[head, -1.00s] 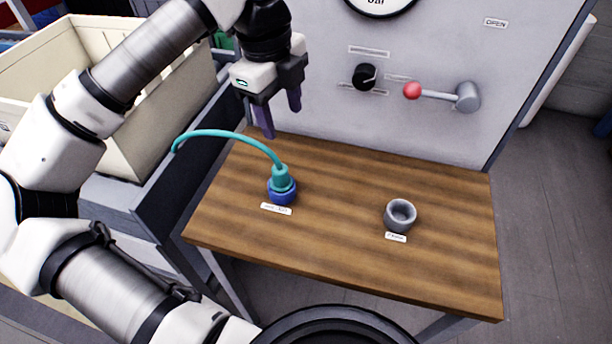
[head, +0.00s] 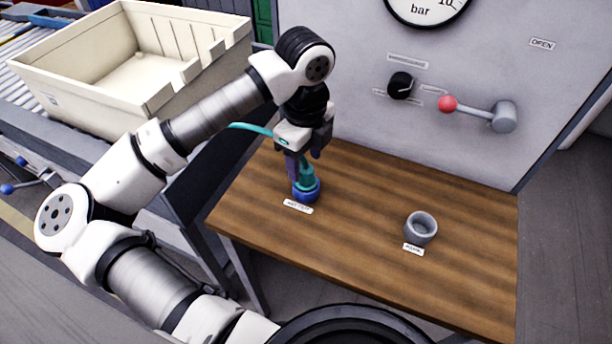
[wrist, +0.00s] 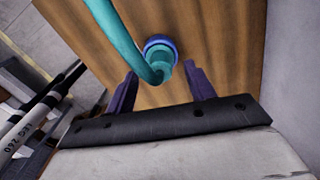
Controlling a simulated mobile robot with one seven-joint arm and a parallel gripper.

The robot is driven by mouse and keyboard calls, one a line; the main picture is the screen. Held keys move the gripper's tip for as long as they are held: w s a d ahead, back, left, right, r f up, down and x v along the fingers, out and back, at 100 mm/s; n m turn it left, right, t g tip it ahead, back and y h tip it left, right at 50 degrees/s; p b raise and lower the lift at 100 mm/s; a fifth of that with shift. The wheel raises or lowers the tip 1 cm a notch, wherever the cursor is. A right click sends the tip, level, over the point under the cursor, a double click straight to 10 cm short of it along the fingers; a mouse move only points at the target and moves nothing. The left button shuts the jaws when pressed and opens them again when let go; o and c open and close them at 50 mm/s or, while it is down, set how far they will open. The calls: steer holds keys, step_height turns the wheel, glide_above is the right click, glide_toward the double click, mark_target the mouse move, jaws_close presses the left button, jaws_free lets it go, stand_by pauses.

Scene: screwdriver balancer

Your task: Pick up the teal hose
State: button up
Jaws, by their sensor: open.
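The teal hose (head: 306,176) stands with its thick end in a blue round socket (head: 306,194) on the wooden table. Its thin part bends away to the left, partly hidden behind my gripper. In the wrist view the hose (wrist: 121,38) runs down from the top to its end in the blue ring (wrist: 159,44). My gripper (head: 303,168) is open and points down at the hose end. In the wrist view its two fingers (wrist: 160,84) lie either side of the hose end, which shows between and just beyond the tips. I cannot tell whether a finger touches it.
A grey empty cup-like socket (head: 421,229) stands to the right on the wooden table (head: 350,250). A grey panel behind carries a gauge (head: 428,8), a black knob (head: 400,85) and a red-tipped lever (head: 480,110). A cream crate (head: 130,75) is at the left.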

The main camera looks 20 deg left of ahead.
mark_target(306, 168)
steer(key=shift+s+d+f, duration=0.1)
steer(key=shift+f, duration=1.7)
steer(key=c, duration=1.1)
steer(key=shift+r+p, duration=0.1)
steer(key=shift+p, duration=0.2)
step_height(306, 168, up, 28)
steer(key=p, duration=1.2)
steer(key=shift+p, duration=0.4)
